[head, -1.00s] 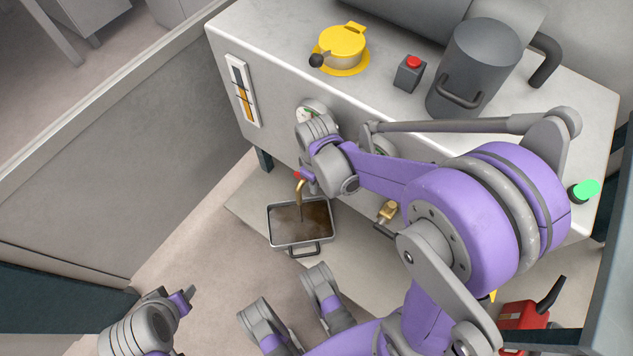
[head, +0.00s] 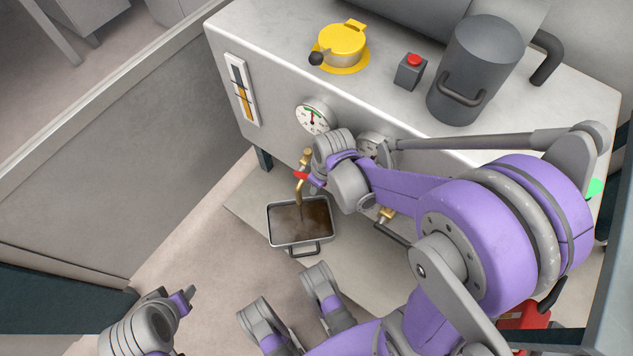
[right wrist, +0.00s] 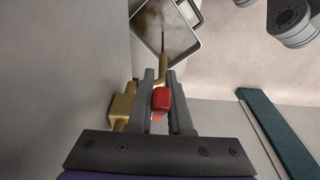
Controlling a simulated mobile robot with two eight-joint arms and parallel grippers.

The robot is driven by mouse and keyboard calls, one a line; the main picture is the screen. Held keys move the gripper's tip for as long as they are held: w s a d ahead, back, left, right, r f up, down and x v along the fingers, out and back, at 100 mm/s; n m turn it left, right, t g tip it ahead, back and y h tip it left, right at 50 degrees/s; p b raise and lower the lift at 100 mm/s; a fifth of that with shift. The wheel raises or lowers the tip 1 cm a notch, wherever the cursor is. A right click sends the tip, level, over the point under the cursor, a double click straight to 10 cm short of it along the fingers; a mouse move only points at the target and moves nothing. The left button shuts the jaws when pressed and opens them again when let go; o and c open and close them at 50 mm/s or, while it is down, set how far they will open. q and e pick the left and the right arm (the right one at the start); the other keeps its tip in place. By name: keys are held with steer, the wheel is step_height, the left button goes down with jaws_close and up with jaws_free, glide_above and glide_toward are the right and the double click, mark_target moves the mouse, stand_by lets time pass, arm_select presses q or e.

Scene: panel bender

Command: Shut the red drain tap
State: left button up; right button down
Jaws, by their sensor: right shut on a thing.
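The red drain tap (head: 300,176) has a red handle on a brass body and a bent brass spout, low on the machine's front. In the right wrist view the red handle (right wrist: 162,101) lies between the fingers of my right gripper (right wrist: 164,100), which is shut on it. The brass body (right wrist: 122,108) shows just left of the fingers. A thin dark stream hangs from the spout into the tray of brown liquid (right wrist: 168,47); the tray (head: 270,228) also shows below the tap in the head view. My left gripper (head: 189,295) is away at lower left, its jaw gap unclear.
A dial gauge (head: 313,117) and a sight glass (head: 242,90) are on the front panel. A second brass valve (head: 387,214) sits right of the tray. A yellow cap (head: 342,45), a red-button box (head: 410,72) and a grey canister (head: 475,70) stand on top.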

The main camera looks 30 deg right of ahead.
steer(key=shift+w+a+f+t+y+b, duration=0.1)
steer(key=shift+f+t+y+b, duration=0.25)
steer(key=shift+f+t+b, duration=0.35)
steer(key=shift+w+d+f+t+y+b, duration=0.1)
steer(key=shift+f+t+y+b, duration=0.3)
steer(key=shift+t+b, duration=0.6)
steer(key=shift+w+a+f+t+y+b, duration=0.1)
steer(key=shift+f+t+y+b, duration=0.35)
steer(key=shift+t, duration=0.65)
steer(key=shift+f, duration=0.1)
steer(key=c, duration=0.8)
jaws_free()
steer(key=shift+c, duration=0.2)
steer(key=shift+s, duration=0.1)
steer(key=p+v, duration=0.5)
steer(key=v, duration=0.5)
steer(key=shift+s+r, duration=0.25)
steer(key=shift+r, duration=0.05)
